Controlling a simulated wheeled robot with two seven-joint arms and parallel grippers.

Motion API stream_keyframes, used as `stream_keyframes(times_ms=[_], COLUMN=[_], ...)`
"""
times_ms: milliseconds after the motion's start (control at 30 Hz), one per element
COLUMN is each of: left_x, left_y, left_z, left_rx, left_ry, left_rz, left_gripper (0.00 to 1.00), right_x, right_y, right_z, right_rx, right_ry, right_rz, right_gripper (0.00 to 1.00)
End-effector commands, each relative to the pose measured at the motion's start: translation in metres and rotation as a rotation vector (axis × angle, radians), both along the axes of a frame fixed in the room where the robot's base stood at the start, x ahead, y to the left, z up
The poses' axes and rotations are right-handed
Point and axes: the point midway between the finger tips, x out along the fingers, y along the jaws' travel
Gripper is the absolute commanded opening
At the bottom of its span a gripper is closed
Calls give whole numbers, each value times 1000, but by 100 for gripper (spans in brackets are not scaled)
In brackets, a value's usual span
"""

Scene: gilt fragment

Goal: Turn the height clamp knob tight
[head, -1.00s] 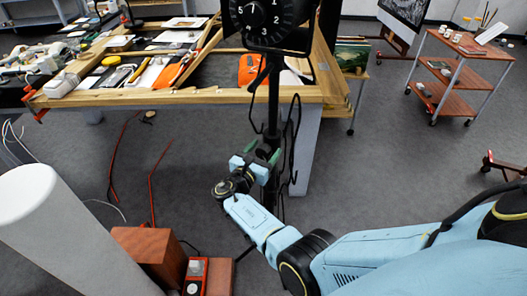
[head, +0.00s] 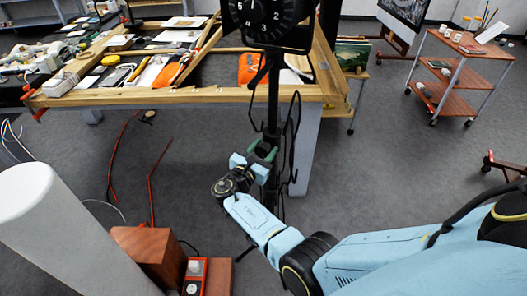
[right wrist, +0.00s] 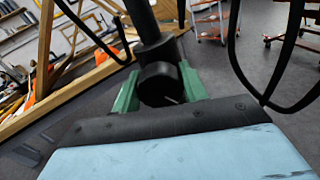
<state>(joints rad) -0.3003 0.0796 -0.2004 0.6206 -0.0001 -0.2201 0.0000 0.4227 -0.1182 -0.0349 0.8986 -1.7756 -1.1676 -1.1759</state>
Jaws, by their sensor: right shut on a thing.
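A black stand with an upright pole (head: 273,105) rises in the middle of the head view, with a dark numbered dial (head: 268,20) at its top. The height clamp knob (right wrist: 160,84) is a round black knob on the pole's collar, seen end-on in the right wrist view; in the head view my gripper hides it. My right gripper (head: 262,153) reaches the pole from the front. Its green fingers stand on either side of the knob in the right wrist view (right wrist: 160,92), shut on it. My left gripper is not in view.
A wooden-framed worktable (head: 180,96) with tools and papers stands behind the pole. Black cables (head: 291,140) hang beside the pole. A white cylinder (head: 55,235) and a reddish wooden block (head: 150,252) are at front left. A red-shelved trolley (head: 455,75) stands at right.

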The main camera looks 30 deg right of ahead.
Motion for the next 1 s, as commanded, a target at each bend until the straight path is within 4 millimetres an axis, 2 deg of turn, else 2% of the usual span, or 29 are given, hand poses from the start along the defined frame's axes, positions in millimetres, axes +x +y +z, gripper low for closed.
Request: stream_keyframes(times_ms=[1000], left_x=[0], left_y=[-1], left_z=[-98], left_rx=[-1], left_ry=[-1], left_rz=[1], left_gripper=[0], right_x=[-2], right_y=[0], right_z=[-7], right_rx=[447], right_ry=[-822], right_rz=[1], right_gripper=[20])
